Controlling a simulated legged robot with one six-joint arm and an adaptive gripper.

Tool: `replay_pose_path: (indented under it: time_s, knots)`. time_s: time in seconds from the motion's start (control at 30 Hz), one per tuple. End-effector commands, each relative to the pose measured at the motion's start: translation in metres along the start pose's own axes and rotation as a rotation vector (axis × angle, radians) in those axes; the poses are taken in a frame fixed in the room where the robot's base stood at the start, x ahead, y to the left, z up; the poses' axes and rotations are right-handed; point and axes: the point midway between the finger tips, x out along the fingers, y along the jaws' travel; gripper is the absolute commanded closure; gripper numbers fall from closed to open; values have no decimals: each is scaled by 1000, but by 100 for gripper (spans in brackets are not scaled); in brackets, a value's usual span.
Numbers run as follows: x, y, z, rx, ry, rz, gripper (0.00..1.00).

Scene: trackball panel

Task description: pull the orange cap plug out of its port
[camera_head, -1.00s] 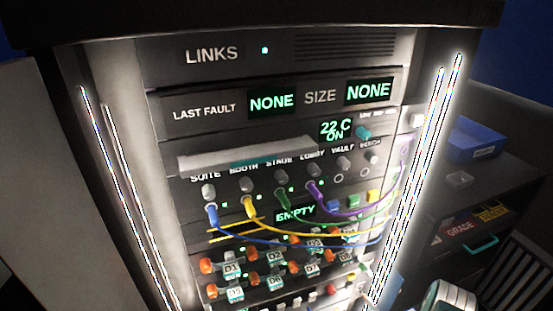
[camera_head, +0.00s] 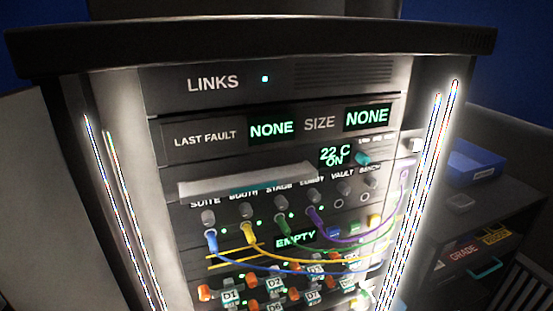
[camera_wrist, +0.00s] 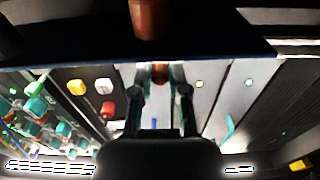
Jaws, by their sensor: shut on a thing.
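In the wrist view, my gripper (camera_wrist: 160,80) is shut on a small orange-brown piece, which looks like the orange cap plug (camera_wrist: 160,70). The fingers stand on both sides of it, in front of a pale panel strip. I cannot tell whether the plug is seated in its port or clear of it; the port is hidden. The head view does not clearly show my gripper or the plug. A larger reddish-brown cylinder (camera_wrist: 150,18) shows at the top of the wrist view, and I cannot tell what it belongs to.
The rack panel (camera_head: 170,82) has blue, yellow, green and purple cables (camera_head: 285,268) hanging across its front. Orange knobs (camera_head: 204,293) sit at lower left. Yellow (camera_wrist: 76,87), white and red (camera_wrist: 107,109) buttons lie left of my gripper. A blue bin (camera_head: 472,170) stands at right.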

Motion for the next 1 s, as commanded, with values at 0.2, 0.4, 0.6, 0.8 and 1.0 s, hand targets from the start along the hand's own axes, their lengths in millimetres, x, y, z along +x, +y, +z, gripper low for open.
replay_pose_path:
  time_s: [0.2, 0.4, 0.6, 0.8, 1.0]
  knots:
    - [-16, 0, 1, -1, -2, 0, 100]
    - [-29, 0, 0, 0, -2, 0, 100]
    - [-43, 0, 1, -1, -2, 0, 100]
    - [-56, 0, 1, 0, -3, 0, 100]
    - [-69, 0, 1, -1, -3, 0, 100]
